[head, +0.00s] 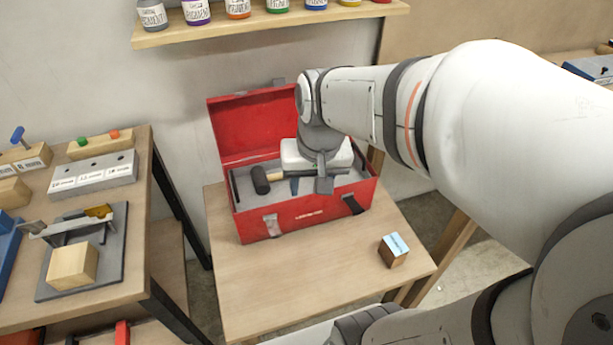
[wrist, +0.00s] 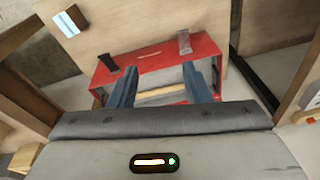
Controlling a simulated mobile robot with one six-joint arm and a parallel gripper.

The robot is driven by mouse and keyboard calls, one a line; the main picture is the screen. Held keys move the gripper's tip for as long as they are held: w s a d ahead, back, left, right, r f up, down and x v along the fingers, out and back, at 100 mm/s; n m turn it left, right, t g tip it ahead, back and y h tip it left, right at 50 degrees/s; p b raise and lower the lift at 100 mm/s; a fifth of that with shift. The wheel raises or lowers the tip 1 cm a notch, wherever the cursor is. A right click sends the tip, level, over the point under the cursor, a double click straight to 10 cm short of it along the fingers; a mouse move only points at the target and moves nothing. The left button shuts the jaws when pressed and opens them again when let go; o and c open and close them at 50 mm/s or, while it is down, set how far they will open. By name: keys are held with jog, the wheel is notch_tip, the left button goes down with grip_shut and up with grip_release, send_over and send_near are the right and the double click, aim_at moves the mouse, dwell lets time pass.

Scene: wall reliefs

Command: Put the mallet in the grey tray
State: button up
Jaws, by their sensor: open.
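The mallet has a black head (head: 261,180) and a pale wooden handle; it lies at the left inside the open red toolbox (head: 300,218). In the wrist view its handle (wrist: 160,92) crosses between my fingers. My gripper (head: 308,187) is over the toolbox; it also shows in the wrist view (wrist: 159,68), with its two blue-grey fingers apart on either side of the handle. I cannot tell whether they touch it. A grey tray-like surface (head: 350,178) shows inside the toolbox; my gripper and wrist hide part of it and of the handle.
The toolbox stands on a wooden table (head: 285,290), its raised red lid (head: 240,130) behind my wrist. A small block with a blue label (head: 394,250) sits at the table's right. A workbench with a wooden cube (head: 72,266) is at left; a shelf of jars (head: 270,22) hangs above.

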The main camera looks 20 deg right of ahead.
jog(key=s, duration=0.1)
jog(key=s+n, duration=0.2)
jog(key=s, duration=0.1)
jog(key=shift+a+f, duration=0.1)
jog(key=shift+f, duration=0.25)
jog(key=shift+r, duration=0.1)
